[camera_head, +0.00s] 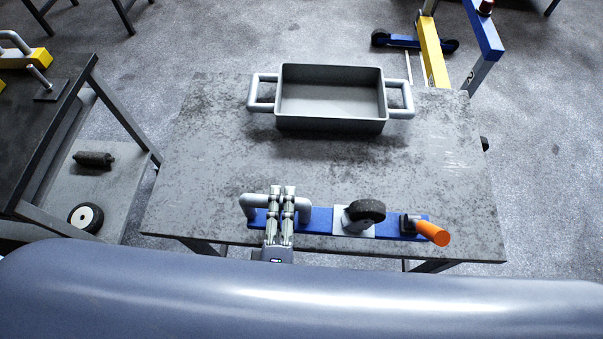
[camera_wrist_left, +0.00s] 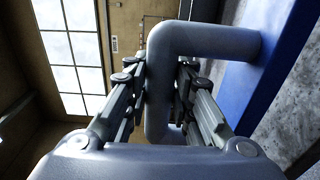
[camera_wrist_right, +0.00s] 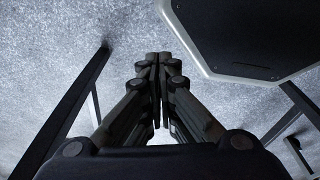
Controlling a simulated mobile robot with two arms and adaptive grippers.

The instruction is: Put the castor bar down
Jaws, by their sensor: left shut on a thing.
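The castor bar (camera_head: 318,221) is a blue bar with a grey loop handle at its left, a dark castor wheel on a pale plate, and an orange grip at its right end. It shows near the front edge of the grey table; I cannot tell whether it touches the top. My left gripper (camera_head: 283,190) is shut on the grey handle. The left wrist view shows the handle (camera_wrist_left: 205,41) between the fingers, with the blue bar (camera_wrist_left: 272,75) beyond. My right gripper (camera_wrist_right: 160,60) is shut and empty, seen only in the right wrist view.
A grey tray (camera_head: 330,125) with two side handles stands at the back of the table (camera_head: 210,150). Bare tabletop lies between tray and bar. A dark bench (camera_head: 50,130) with a lower shelf stands at left. A yellow and blue frame (camera_head: 435,55) stands behind at right.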

